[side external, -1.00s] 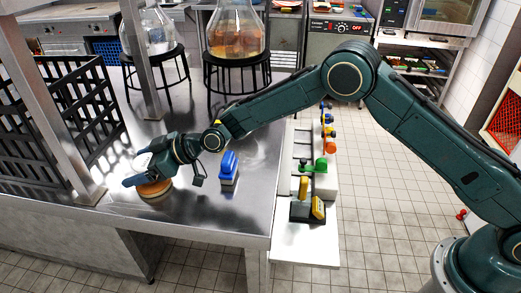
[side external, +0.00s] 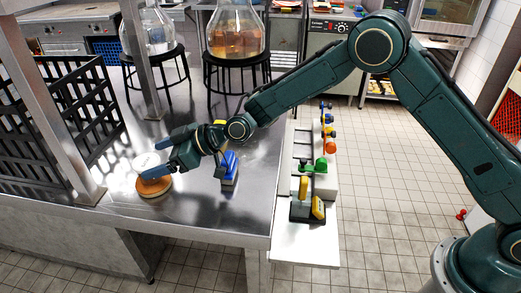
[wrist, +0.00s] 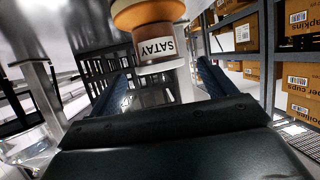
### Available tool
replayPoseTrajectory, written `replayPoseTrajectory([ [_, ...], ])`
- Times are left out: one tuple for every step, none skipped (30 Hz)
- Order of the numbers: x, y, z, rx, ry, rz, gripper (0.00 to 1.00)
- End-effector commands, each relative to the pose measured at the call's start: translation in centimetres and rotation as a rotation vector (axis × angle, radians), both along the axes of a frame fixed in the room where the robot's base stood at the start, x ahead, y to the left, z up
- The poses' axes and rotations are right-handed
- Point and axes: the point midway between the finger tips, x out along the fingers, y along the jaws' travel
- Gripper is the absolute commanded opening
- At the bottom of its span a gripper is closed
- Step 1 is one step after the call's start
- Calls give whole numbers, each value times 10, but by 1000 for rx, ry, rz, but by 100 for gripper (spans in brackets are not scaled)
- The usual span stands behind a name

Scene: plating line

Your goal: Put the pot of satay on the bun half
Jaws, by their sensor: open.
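The orange-brown bun half (side external: 153,190) lies flat on the steel counter at left. The pot of satay (side external: 145,161) shows a pale round top just above and behind it. In the wrist view, the dark pot with its white SATAY label (wrist: 157,47) meets the orange bun half (wrist: 148,12) at the top edge. The pot appears upright on the bun, though my fingers hide most of its body in the side view. My gripper (side external: 161,169) is open, with its blue fingers (wrist: 165,85) apart at either side of the pot.
A black slatted crate (side external: 60,125) and steel posts stand at left. A blue-handled item (side external: 230,165) is close to my wrist. Glass flasks (side external: 236,32) sit on black stands behind. Bare counter (side external: 210,215) lies in front.

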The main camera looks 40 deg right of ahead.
Motion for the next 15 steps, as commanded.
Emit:
replayPoseTrajectory([
  [-3, -6, 3, 1, 1, -3, 83],
  [-5, -9, 5, 1, 1, -3, 83],
  [-8, -13, 7, 0, 0, -1, 83],
  [-10, -16, 8, 0, 0, -1, 83],
  [-13, -18, 10, 0, 0, -1, 83],
  [-15, -22, 12, 0, 0, -2, 83],
  [-17, -25, 13, 0, 0, -2, 83],
  [-19, -28, 14, 1, 0, -2, 83],
  [-22, -31, 16, 1, 0, -2, 83],
  [-23, -34, 18, 1, 0, -2, 83],
  [-25, -36, 19, 1, 0, -2, 83],
  [-27, -39, 20, 0, 0, -2, 83],
  [-28, -41, 21, 0, -1, -2, 83],
  [-29, -42, 22, 0, -1, -2, 83],
  [-31, -44, 23, 0, 0, -1, 83],
])
